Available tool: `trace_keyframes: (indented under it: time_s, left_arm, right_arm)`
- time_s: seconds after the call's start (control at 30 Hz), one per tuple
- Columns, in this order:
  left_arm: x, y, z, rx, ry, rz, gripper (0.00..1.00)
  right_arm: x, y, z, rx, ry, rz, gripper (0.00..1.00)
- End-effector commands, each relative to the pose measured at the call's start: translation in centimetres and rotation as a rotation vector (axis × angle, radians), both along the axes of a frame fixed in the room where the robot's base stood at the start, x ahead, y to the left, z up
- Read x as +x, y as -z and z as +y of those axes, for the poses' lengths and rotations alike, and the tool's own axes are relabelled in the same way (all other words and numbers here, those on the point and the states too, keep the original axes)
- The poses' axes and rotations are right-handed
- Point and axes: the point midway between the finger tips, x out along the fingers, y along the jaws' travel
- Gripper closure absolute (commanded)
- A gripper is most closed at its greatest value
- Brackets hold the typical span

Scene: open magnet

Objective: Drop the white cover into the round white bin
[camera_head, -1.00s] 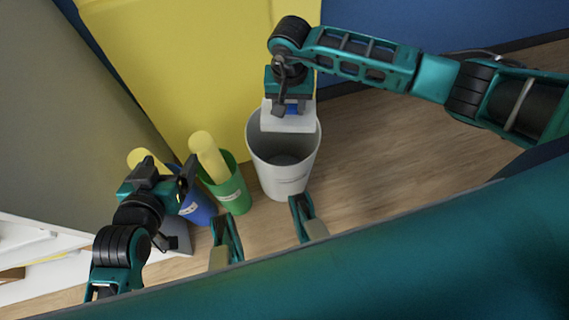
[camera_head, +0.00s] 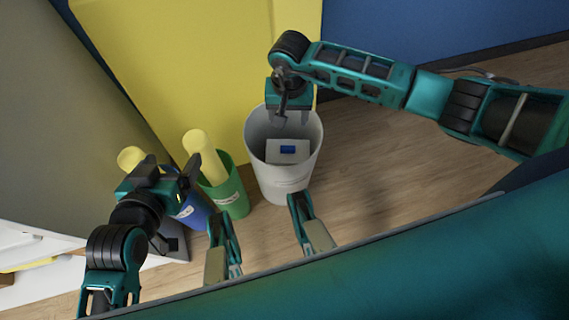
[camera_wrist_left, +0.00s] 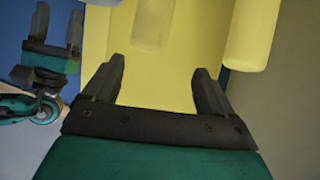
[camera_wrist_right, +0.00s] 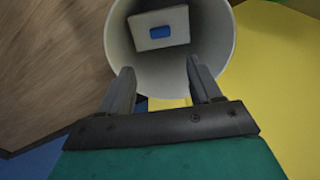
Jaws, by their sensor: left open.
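The white cover (camera_head: 274,154) with a blue block on it lies inside the round white bin (camera_head: 283,187). In the right wrist view the cover (camera_wrist_right: 146,42) sits deep inside the bin (camera_wrist_right: 216,48), apart from the fingers. My right gripper (camera_head: 288,118) is open and empty above the back of the bin's mouth; its fingers also show in the right wrist view (camera_wrist_right: 162,80). My left gripper (camera_head: 183,174) is open and empty at the left, near the blue bin. Its spread fingers show in the left wrist view (camera_wrist_left: 161,75).
A green bin (camera_head: 230,193) with a yellow roll (camera_head: 205,155) and a blue bin (camera_head: 192,212) with another roll (camera_head: 130,158) stand left of the white bin. A yellow panel (camera_head: 190,70) is behind them. Wood floor (camera_head: 380,160) is clear at the right.

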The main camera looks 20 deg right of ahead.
Motion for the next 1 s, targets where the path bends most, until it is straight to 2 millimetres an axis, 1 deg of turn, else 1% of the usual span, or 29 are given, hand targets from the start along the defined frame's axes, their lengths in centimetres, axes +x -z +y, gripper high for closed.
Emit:
trace_keyframes:
  time_s: [0.03,0.1,0.33,0.47,0.57,0.8,0.9,1.0]
  left_arm:
    - [0.0,0.0,0.0,0.001,-0.001,0.000,0.14]
    - [0.0,0.1,0.1,0.001,-0.002,0.001,0.14]
    - [0.0,0.1,0.1,0.002,-0.002,0.001,0.14]
    - [0.0,-0.2,0.2,0.002,-0.003,0.000,0.14]
    - [0.1,-0.8,0.2,0.002,-0.006,-0.006,0.14]
    - [-0.1,-1.5,0.8,0.010,-0.018,-0.004,0.14]
    - [-0.3,-1.6,1.0,0.015,-0.022,-0.002,0.14]
    - [-0.4,-1.5,1.2,0.020,-0.023,0.003,0.14]
  right_arm:
    - [0.0,0.0,0.0,0.000,0.000,0.000,0.31]
    - [0.0,0.0,0.0,0.000,0.000,0.000,0.25]
    - [0.0,-0.1,0.0,0.000,0.000,0.000,0.25]
    - [0.1,-1.0,0.0,0.000,0.000,-0.002,0.25]
    - [0.2,-2.7,0.0,0.000,0.000,-0.004,0.25]
    - [0.1,-8.1,-0.1,-0.001,-0.001,-0.004,0.25]
    - [0.1,-10.0,0.0,0.000,-0.001,-0.003,0.25]
    - [0.1,-11.5,0.0,-0.001,-0.001,-0.002,0.25]
